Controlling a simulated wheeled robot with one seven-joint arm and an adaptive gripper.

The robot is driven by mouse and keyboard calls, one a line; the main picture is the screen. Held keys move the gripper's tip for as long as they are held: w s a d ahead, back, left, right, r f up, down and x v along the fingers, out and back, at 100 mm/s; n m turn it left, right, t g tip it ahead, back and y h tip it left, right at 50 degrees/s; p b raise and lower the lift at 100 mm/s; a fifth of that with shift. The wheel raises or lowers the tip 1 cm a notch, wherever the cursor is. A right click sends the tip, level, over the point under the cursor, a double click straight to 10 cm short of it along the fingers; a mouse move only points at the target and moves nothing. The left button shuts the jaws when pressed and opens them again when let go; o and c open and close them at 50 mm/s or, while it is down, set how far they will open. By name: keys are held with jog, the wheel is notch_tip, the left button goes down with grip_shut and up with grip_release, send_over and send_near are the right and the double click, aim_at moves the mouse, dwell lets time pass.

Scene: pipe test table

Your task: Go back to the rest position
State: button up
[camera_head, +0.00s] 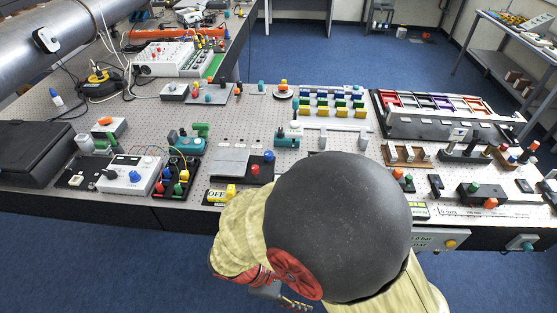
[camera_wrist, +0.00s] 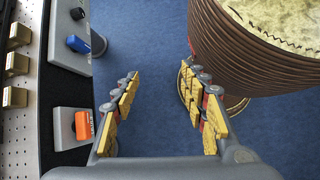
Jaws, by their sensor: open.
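My gripper (camera_wrist: 162,80) is open and empty in the wrist view, its two padded fingers spread apart over the blue floor. In the head view only part of my gripper (camera_head: 285,296) shows at the bottom, below my arm's dark round joint, which hides much of it. It is in front of the table's near edge, not over the tabletop. Nothing is between the fingers.
The perforated test table (camera_head: 330,165) carries several switches, knobs and blocks. In the wrist view, an orange knob (camera_wrist: 83,125) and a blue knob (camera_wrist: 78,44) are left of my gripper. Blue floor (camera_head: 110,265) is free in front of the table.

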jog(key=d+r+m+t+y+b, duration=0.1)
jog(key=d+r+m+t+y, duration=0.1)
jog(key=d+r+m, duration=0.2)
jog(key=w+d+r+m+t+y+b, duration=0.1)
jog(key=d+r+m+t+y, duration=0.1)
jog(key=r+m, duration=0.4)
jog(key=d+r+m+t+y+b, duration=0.1)
jog(key=d+r+m+y, duration=0.3)
jog(key=r, duration=0.9)
jog(key=d, duration=0.2)
jog(key=shift+w+d+r+m+t, duration=0.15)
jog(key=shift+d+r+m+t, duration=0.1)
jog(key=shift+d+m+t, duration=0.15)
